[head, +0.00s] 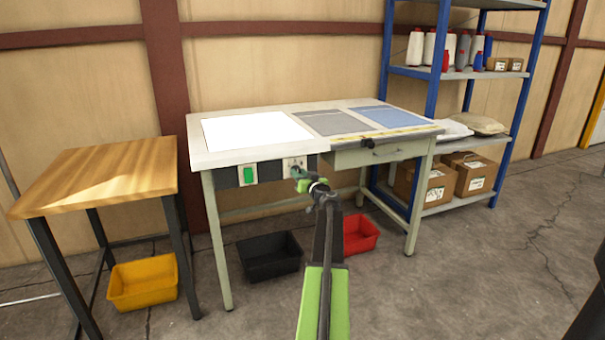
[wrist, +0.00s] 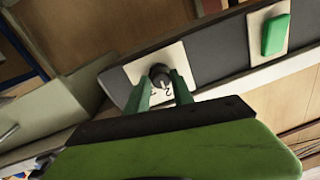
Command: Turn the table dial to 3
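The table dial (wrist: 160,77) is a small dark round knob on a pale square plate (wrist: 126,73) set in the table's dark front strip. Small marks show on the plate near the knob, too small to read. In the head view the plate (head: 290,163) is on the table front, with the knob mostly hidden by my gripper (head: 299,173). In the wrist view my gripper (wrist: 160,88) is open. Its two green fingers point at the plate, one on each side of the knob; I cannot tell whether they touch it.
A green switch (wrist: 276,35) sits beside the dial on the same strip. The table (head: 215,160) holds a white panel, a grey mat and a blue mat. Black (head: 268,272) and red (head: 360,236) bins stand underneath. A wooden side table (head: 105,175) stands left, a blue shelf (head: 440,60) right.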

